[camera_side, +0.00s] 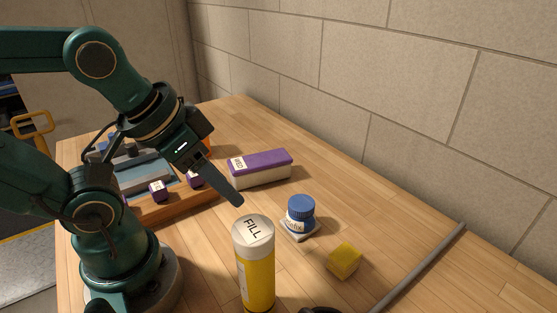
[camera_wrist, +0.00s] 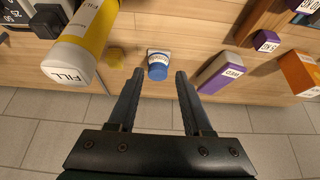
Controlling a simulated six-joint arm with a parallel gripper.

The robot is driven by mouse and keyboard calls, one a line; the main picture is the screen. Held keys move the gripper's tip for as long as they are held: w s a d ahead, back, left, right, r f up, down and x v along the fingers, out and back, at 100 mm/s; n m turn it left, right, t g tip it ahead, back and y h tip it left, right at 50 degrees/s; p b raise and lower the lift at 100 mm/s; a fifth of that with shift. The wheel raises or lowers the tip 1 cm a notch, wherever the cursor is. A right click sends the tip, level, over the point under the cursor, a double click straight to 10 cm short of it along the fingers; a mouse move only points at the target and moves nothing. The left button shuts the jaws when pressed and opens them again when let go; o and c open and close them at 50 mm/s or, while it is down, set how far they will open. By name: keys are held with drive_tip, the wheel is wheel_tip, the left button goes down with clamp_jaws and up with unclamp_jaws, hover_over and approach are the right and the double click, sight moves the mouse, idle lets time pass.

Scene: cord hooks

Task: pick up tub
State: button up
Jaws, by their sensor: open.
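The tub (camera_side: 301,214) is a small round container with a blue lid and a white label, standing upright on a pale square pad (camera_side: 300,235). In the wrist view the tub (camera_wrist: 158,70) shows between and beyond my fingertips. My gripper (camera_side: 238,201) is open and empty, above the table and to the left of the tub in the side view. Its two fingers (camera_wrist: 159,77) are spread apart in the wrist view. Neither finger appears to touch the tub.
A tall yellow canister marked FILL (camera_side: 255,265) stands close in front of the tub. A yellow block (camera_side: 345,261) lies to its right. A purple-and-white box (camera_side: 261,168) lies behind. A wooden tray (camera_side: 176,210) with purple cubes is at left. A grey rod (camera_side: 420,268) runs along the right.

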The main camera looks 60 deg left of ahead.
drive_tip(key=o, duration=0.8)
drive_tip(key=shift+c, duration=0.2)
